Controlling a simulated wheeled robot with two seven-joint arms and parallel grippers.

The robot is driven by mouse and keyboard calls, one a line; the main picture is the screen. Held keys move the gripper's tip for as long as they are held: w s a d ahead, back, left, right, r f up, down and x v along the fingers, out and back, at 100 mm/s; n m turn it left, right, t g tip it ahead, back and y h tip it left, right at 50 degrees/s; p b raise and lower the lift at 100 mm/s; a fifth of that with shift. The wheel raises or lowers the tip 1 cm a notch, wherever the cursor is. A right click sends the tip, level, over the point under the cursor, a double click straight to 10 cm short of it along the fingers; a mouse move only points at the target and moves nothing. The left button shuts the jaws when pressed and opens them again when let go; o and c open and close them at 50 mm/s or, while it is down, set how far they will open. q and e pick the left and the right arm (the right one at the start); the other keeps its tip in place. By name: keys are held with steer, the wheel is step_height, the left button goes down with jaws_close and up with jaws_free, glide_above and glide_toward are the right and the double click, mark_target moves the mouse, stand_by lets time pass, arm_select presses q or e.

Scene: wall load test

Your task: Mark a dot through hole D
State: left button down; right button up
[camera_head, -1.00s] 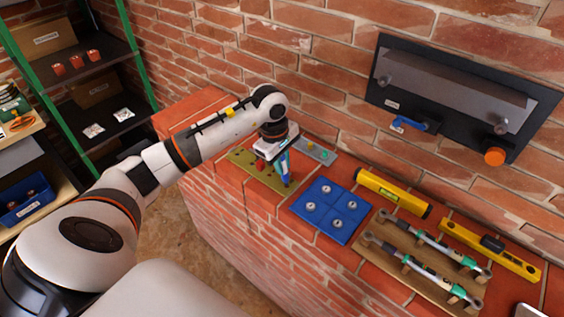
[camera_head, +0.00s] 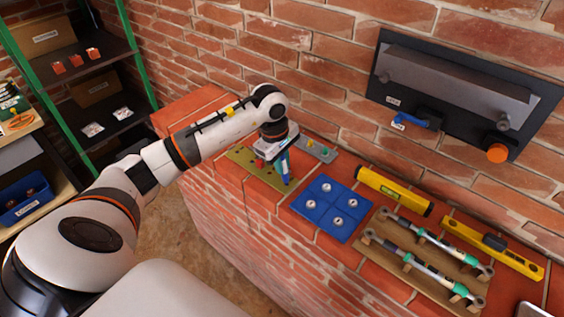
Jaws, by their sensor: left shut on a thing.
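My left gripper (camera_head: 281,158) points down over the brick ledge and is shut on a blue marker (camera_head: 286,176). The marker stands roughly upright, tip down, at the right end of an olive-yellow plate (camera_head: 270,177) with small holes. I cannot tell whether the tip touches the plate or which hole it is over. The hole letters are too small to read. A small red thing (camera_head: 260,163) shows on the plate left of the gripper. The gripper and wrist hide part of the plate. My right gripper is not in view.
A grey strip with coloured knobs (camera_head: 318,151) lies behind the gripper. A blue tray with several round pieces (camera_head: 325,224) is just right. Yellow levels (camera_head: 393,190) and wrenches on a wooden board (camera_head: 385,262) lie farther right. A black panel (camera_head: 455,95) is on the wall.

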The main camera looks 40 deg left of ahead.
arm_select(q)
steer(key=shift+r+p, duration=1.5)
steer(key=shift+r, duration=1.5)
